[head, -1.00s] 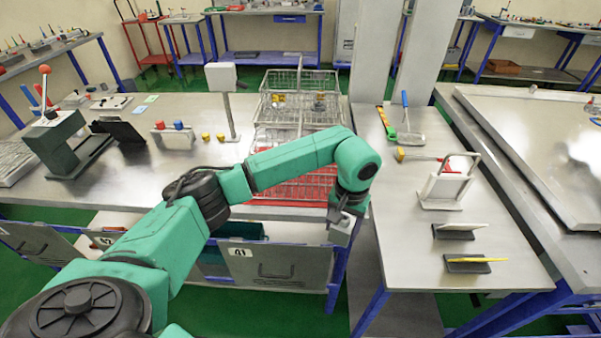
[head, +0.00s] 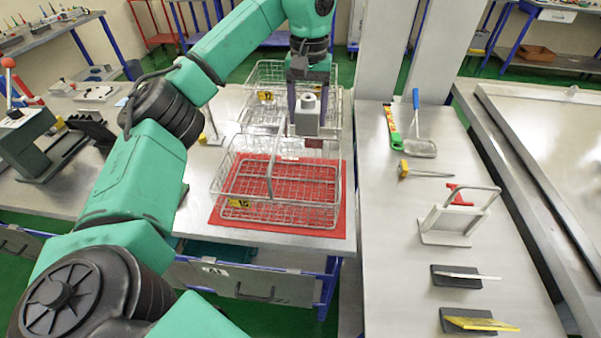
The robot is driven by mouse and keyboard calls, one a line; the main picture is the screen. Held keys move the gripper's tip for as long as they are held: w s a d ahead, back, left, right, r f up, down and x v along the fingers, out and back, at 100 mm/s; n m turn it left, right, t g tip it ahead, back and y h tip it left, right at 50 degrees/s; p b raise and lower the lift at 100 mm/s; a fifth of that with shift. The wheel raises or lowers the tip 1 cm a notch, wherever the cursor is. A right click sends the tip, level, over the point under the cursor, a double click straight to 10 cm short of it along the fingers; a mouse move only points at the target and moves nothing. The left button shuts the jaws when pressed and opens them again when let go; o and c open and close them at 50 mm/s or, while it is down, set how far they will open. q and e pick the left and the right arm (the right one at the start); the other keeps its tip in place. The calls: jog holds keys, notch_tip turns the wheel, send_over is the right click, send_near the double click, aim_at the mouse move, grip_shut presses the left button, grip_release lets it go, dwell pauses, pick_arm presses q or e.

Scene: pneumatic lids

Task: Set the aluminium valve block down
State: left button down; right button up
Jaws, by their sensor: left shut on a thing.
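My left gripper (head: 308,98) points down in the head view and is shut on the aluminium valve block (head: 306,123), a small grey block with a pale round part at its top. The block hangs over the far right part of the near wire basket (head: 232,203), which has a yellow tag and a bail handle. I cannot tell how high the block is above the basket floor. The near basket stands on a red mat (head: 300,236). My right gripper is not in view.
A second wire basket (head: 268,72) with a yellow tag stands behind. To the right, a side table holds a blue-handled tool (head: 416,115), a yellow-headed tool (head: 404,168), a white framed stand (head: 448,224) and two dark holders. The side table's left strip is clear.

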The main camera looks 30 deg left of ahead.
pick_arm(q)
jog(key=shift+s+f+b, duration=0.25)
jog(key=shift+f+b, duration=0.15)
jog(key=shift+f, duration=0.55)
jog(key=f, duration=0.4)
jog(key=s+f+b, duration=0.1)
jog(key=f, duration=0.7)
jog(key=shift+s+b, duration=0.3)
jog(key=f, duration=0.2)
jog(key=f+p, duration=0.1)
jog(key=f, duration=0.1)
jog(key=shift+s+f, duration=0.2)
jog(key=shift+f, duration=0.05)
jog(key=shift+w+f, duration=0.1)
jog(key=shift+f, duration=0.1)
jog(key=c, duration=0.5)
grip_release()
jog(key=shift+f, duration=0.1)
jog(key=shift+o, duration=0.7)
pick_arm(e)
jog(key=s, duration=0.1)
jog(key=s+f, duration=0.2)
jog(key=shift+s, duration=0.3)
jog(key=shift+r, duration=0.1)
